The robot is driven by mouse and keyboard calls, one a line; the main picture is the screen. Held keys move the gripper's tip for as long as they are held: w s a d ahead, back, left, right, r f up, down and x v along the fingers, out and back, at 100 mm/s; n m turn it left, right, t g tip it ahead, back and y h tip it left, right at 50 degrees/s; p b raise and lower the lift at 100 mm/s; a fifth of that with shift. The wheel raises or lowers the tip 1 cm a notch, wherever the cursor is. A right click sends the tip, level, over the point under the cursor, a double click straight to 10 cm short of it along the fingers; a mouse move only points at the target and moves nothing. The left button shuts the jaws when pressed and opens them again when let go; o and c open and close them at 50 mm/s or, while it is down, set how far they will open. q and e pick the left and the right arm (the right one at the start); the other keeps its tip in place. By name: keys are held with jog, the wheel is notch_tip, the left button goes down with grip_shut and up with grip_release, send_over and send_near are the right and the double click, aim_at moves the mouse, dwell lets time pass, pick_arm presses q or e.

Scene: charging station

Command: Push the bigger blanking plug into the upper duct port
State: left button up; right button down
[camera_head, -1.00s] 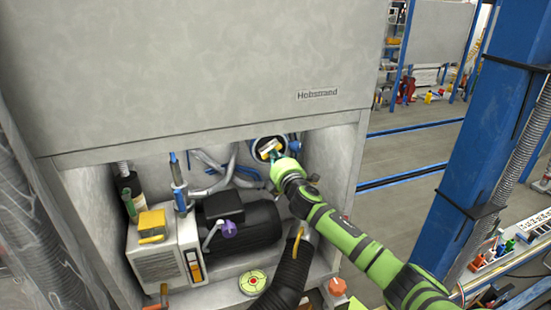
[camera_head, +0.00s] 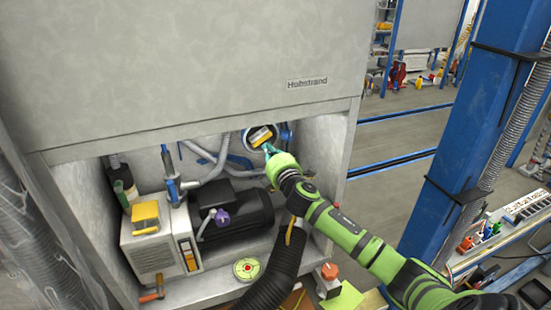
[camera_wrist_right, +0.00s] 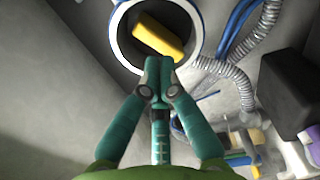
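The upper duct port (camera_head: 247,143) is a round opening with a pale rim in the back wall of the cabinet bay. Its rim also shows in the right wrist view (camera_wrist_right: 197,35). A yellow block-like part, apparently the handle of the bigger blanking plug (camera_head: 260,136), sits tilted inside the dark opening. It also shows in the right wrist view (camera_wrist_right: 157,36); how deep the plug sits is unclear. My right gripper (camera_head: 268,150) is at the port's lower edge. In the wrist view its teal fingertips (camera_wrist_right: 159,63) are together, just below the yellow part, with nothing visible between them. My left gripper is out of view.
A black motor (camera_head: 240,213), a pale box (camera_head: 155,258) and grey hoses fill the bay. A black corrugated hose (camera_head: 275,275) rises in front. The bay's right wall (camera_head: 325,165) is close beside my right arm.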

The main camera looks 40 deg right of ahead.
jog(key=v, duration=1.1)
jog(key=shift+s, duration=0.2)
jog(key=s+d+f+m+g, duration=0.1)
jog(key=s+f+m+g, duration=0.15)
jog(key=f, duration=0.95)
jog(key=s+d+f+m+g, duration=0.2)
jog(key=f+g, duration=0.1)
jog(key=f, duration=1)
jog(key=s+a+f+m+g+y, duration=0.15)
jog(key=s+f, duration=0.25)
jog(key=f, duration=0.4)
jog(key=s+a+f+m+g, duration=0.1)
jog(key=s+f+m+g, duration=0.1)
jog(key=s+f, duration=0.45)
jog(key=s+a+f+m+g+y, duration=0.1)
jog(key=s+a+f, duration=0.4)
jog(key=s, duration=0.5)
jog(key=s+a+f+m+g+y, duration=0.1)
jog(key=s+a+f+m+g, duration=0.2)
jog(key=s+f, duration=0.5)
jog(key=s+a+f+m+g+y, duration=0.1)
jog(key=s+a+f+m+g, duration=0.1)
jog(key=s+a+f, duration=0.5)
jog(key=s+g, duration=0.1)
jog(key=s, duration=0.5)
jog(key=shift+s+a+f+m+b, duration=0.25)
jog(key=shift+a+f+m+b, duration=0.05)
jog(key=shift+a+m, duration=0.1)
